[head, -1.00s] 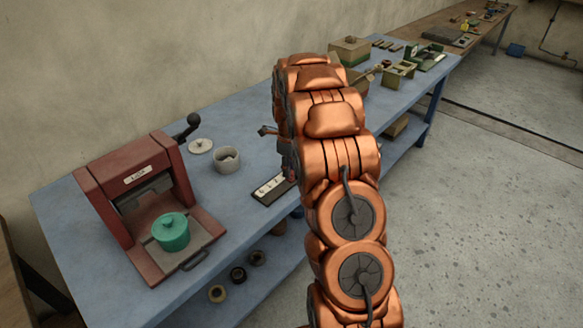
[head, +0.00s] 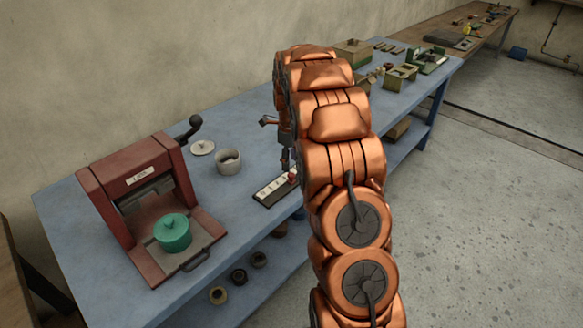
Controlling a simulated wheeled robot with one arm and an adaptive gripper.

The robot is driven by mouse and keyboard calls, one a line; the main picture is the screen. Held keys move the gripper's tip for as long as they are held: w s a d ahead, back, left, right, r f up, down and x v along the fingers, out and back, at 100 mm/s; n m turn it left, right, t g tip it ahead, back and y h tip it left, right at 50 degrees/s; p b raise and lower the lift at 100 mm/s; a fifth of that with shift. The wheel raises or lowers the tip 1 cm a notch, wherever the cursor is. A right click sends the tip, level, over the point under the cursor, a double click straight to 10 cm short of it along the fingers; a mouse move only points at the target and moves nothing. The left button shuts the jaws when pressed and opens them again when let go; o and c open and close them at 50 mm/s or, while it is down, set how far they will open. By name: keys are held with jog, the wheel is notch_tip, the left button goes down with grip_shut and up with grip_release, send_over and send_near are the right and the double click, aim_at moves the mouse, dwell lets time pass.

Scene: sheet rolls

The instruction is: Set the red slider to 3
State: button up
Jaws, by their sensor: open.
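The slider plate (head: 268,189) is a dark strip with a white face and dark digits, lying near the front edge of the blue bench. The red slider (head: 292,176) shows at the right end of the visible strip, beside my arm. The digits are too small to read surely, and my arm may hide the strip's far right end. My gripper (head: 285,163) is open and points down, just above and behind the red slider. It looks apart from the slider, but my arm partly covers it.
A red press (head: 133,178) with a green lidded pot (head: 172,233) stands at the left of the blue bench (head: 90,258). A grey cup (head: 229,162) and a pale disc (head: 202,148) stand behind the strip. Small boxes (head: 352,51) stand farther right.

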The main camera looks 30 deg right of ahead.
aim_at(291, 173)
notch_tip(291, 173, up, 8)
jog(key=shift+f, duration=0.2)
dwell(0.6)
